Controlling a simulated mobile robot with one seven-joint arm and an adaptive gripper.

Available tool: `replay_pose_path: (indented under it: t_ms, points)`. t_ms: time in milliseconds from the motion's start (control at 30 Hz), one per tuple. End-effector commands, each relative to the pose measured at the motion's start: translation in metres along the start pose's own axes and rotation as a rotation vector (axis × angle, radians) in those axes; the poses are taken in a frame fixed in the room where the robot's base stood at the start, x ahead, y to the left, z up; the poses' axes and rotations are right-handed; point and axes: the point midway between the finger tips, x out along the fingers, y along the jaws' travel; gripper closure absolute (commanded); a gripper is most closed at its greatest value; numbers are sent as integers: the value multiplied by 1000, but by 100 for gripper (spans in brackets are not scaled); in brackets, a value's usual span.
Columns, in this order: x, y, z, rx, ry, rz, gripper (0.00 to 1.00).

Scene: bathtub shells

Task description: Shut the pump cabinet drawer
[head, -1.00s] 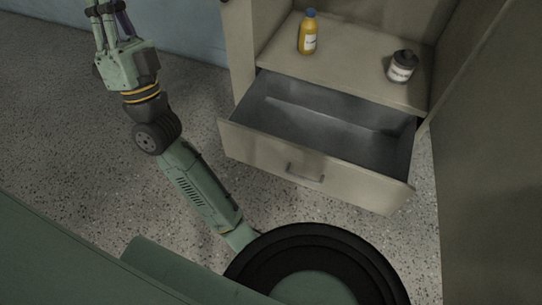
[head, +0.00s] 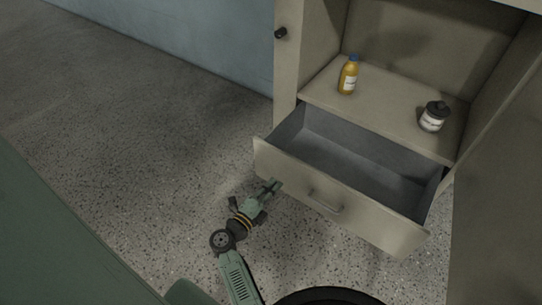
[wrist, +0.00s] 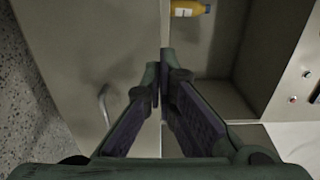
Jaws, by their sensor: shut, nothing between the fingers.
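The pump cabinet drawer (head: 312,192) is pulled out, low in the beige cabinet (head: 287,88). Its grey inside is empty where it shows. Its front has a bar handle (head: 326,203), which also shows in the wrist view (wrist: 103,103). My gripper (head: 275,185) is in front of the drawer's front, left of the handle, near its left end. The fingers (wrist: 161,72) are shut and empty. I cannot tell whether the tips touch the drawer front.
A yellow bottle (head: 348,77) with a blue cap and a dark-lidded jar (head: 433,117) stand on the shelf above the drawer. A beige panel (head: 498,200) stands at the right. The speckled floor (head: 130,130) at left is clear.

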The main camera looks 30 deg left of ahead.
Motion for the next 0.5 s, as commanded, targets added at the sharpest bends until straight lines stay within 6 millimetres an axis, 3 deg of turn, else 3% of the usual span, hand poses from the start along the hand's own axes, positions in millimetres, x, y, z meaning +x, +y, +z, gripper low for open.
replay_pose_path:
  t_ms: [200, 500]
  points:
    - [50, -4, 0, 1, 1, -3, 100]
    - [92, -2, 1, 1, -1, -2, 100]
